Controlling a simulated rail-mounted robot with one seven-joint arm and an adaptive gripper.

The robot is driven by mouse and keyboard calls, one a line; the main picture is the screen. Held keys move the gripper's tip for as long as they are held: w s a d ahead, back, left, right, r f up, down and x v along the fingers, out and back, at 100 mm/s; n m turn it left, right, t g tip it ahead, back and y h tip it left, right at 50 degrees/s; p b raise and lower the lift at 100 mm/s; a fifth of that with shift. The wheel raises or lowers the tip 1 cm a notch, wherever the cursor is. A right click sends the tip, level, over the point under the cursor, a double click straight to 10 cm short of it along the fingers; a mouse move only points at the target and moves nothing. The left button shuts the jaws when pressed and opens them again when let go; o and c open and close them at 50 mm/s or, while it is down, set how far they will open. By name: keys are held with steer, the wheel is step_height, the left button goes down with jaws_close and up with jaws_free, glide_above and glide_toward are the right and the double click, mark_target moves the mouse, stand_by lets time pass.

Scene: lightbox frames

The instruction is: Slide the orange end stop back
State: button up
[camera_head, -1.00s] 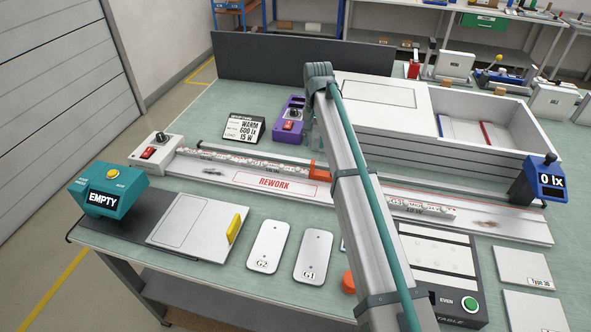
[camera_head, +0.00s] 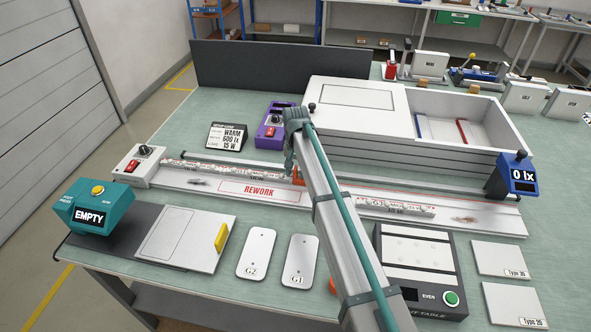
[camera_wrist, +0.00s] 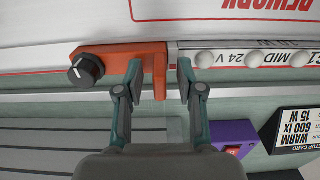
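The orange end stop (camera_wrist: 118,60) sits on the rail in the wrist view, with a black knob (camera_wrist: 86,70) at its left end. Its upright lip stands between my two fingers. My gripper (camera_wrist: 159,76) is open, with gaps visible beside the lip; I cannot tell whether either finger touches the stop. The LED strip (camera_wrist: 245,57) lies just right of the stop in this view. In the head view, the end stop (camera_head: 299,174) is mostly hidden behind my arm, at the strip's right end. My gripper is largely hidden there too.
The white rail board with the REWORK label (camera_head: 259,190) runs across the bench. A purple box (camera_head: 270,130) and the setup card (camera_head: 227,136) stand behind it. The open white bin (camera_head: 400,150) is close behind the rail on the right. Another strip (camera_head: 395,207) lies right of my arm.

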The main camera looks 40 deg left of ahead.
jaws_close()
steer(key=shift+d, duration=0.15)
stand_by(0.4)
